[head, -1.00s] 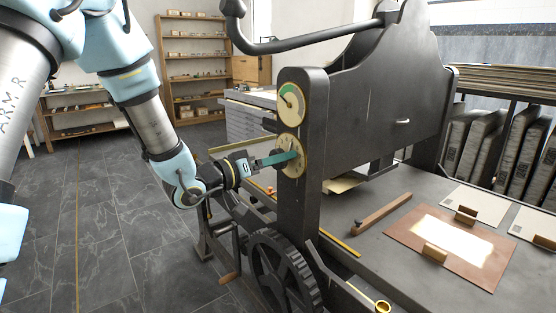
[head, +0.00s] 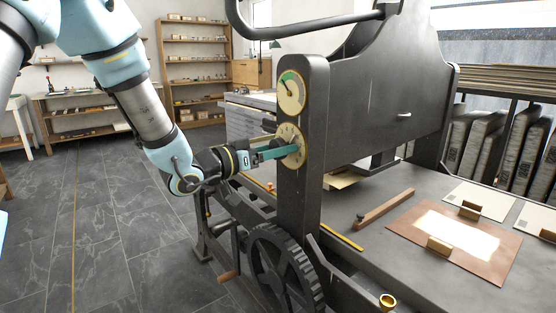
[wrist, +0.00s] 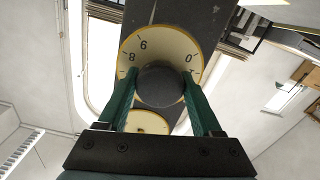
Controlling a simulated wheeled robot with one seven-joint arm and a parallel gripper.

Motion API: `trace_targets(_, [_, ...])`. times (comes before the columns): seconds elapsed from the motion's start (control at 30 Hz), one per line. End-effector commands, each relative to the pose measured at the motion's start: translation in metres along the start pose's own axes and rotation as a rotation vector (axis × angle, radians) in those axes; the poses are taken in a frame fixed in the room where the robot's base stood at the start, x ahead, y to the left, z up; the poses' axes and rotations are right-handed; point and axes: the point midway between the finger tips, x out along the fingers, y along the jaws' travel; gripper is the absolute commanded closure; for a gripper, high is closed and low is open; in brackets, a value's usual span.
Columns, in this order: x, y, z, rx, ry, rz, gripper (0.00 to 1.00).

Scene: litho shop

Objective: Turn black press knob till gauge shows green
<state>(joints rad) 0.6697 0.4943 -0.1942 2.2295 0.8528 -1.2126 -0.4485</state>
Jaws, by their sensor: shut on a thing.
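The black press knob (wrist: 160,84) sits at the centre of a cream numbered dial (wrist: 160,38) in the wrist view. My gripper (wrist: 160,92) has its green fingers on both sides of the knob, shut on it. In the head view my gripper (head: 283,152) reaches the dial (head: 297,158) from the left, and the knob is hidden by the fingers. The round gauge (head: 293,98) is just above the dial on the press upright, with a green band at its upper left. Its thin dark needle is too small to read surely. A part of the gauge (wrist: 150,121) shows between the fingers in the wrist view.
The dark press upright (head: 300,200) carries both dials, with a toothed wheel (head: 272,262) below. The press bed (head: 370,270) extends right and holds a brown board (head: 490,262). A black bar handle (head: 290,47) is above the gauge. The floor at left is clear.

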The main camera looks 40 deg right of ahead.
Motion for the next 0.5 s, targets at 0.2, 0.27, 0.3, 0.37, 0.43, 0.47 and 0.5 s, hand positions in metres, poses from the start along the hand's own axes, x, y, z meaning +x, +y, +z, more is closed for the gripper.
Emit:
trace_targets(0.2, [-0.0003,-0.0009,0.0040,0.164,0.001,0.000,0.89])
trace_targets(0.27, [-0.0003,-0.0008,0.0037,0.202,0.001,0.000,0.89])
trace_targets(0.3, [-0.0003,-0.0007,0.0032,0.225,0.002,0.000,0.89])
trace_targets(0.37, [-0.0003,-0.0007,0.0028,0.257,0.002,0.000,0.89])
trace_targets(0.43, [-0.0002,-0.0008,0.0026,0.287,0.001,-0.001,0.89])
trace_targets(0.47, [-0.0002,-0.0008,0.0024,0.299,0.001,-0.001,0.89])
trace_targets(0.5, [-0.0002,-0.0007,0.0020,0.313,0.001,-0.001,0.89])
